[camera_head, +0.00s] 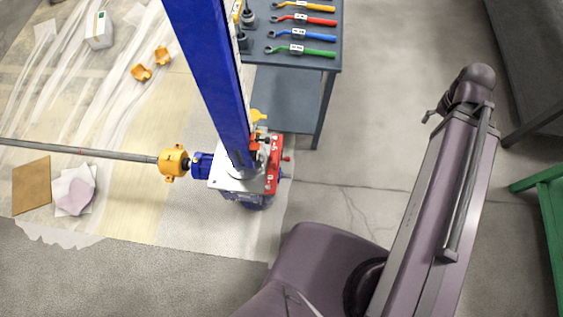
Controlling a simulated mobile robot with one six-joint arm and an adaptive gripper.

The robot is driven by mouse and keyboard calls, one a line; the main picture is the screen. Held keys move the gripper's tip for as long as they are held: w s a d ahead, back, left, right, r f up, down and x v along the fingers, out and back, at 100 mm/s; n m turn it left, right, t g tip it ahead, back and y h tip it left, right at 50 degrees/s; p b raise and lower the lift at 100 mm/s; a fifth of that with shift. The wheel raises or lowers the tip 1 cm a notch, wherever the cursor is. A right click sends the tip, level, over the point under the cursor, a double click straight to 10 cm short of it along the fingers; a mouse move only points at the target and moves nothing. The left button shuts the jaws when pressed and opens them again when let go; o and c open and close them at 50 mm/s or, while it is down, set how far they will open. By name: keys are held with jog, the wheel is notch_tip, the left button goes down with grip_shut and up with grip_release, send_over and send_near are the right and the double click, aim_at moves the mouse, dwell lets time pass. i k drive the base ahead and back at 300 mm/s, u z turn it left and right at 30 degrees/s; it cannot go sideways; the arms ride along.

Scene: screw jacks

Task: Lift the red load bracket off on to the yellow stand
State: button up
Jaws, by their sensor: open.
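A red part (274,165), which may be the red load bracket, sits at the right edge of a pale metal plate (226,182). The plate is on a blue screw jack unit at the foot of a tall blue column (210,70). The column hides part of the plate. A small yellow piece (258,115) shows just behind the red part, partly covered by the column. I cannot tell whether it belongs to the yellow stand; no clear stand shows. My purple arm (430,200) stands at the right, apart from the jack. I cannot make out my gripper.
A grey bench (290,62) at the top holds several coloured wrenches. A shaft (80,150) with an orange-yellow coupling (172,162) runs left from the jack. Orange parts (150,63) lie on the sheeting. A green frame (552,200) stands far right. Floor right of the bench is clear.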

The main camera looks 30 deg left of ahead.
aim_at(276, 145)
jog(key=z, duration=0.05)
jog(key=k, duration=2.35)
jog(key=u, duration=0.65)
jog(key=i, duration=1)
jog(key=u, duration=0.1)
